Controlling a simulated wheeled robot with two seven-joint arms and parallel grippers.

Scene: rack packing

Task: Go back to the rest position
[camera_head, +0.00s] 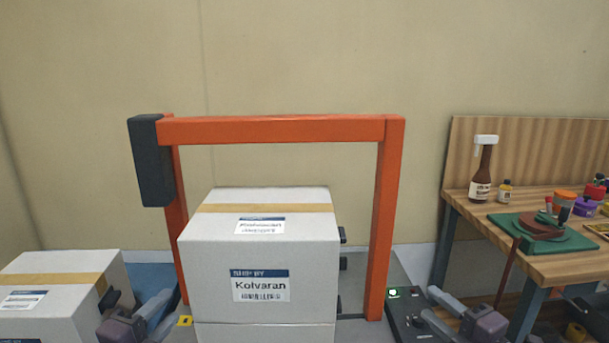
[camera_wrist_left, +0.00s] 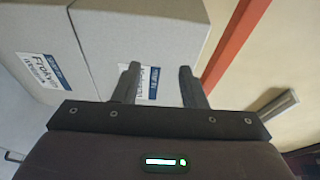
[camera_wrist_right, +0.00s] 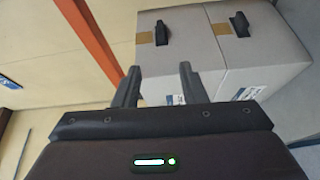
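My left gripper (camera_head: 130,309) is low in the head view, between the box at the left and the stacked boxes. In the left wrist view its two fingers (camera_wrist_left: 160,84) are apart with nothing between them, and boxes stand behind them. My right gripper (camera_head: 450,309) is low in the head view, right of the orange frame. In the right wrist view its fingers (camera_wrist_right: 158,84) are apart and empty, with two boxes with dark handles beyond them. Neither gripper visibly touches a box.
A white box labelled Kolvaran (camera_head: 258,262) sits on another box under the orange frame (camera_head: 280,129). Another taped box (camera_head: 62,276) stands at the far left.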

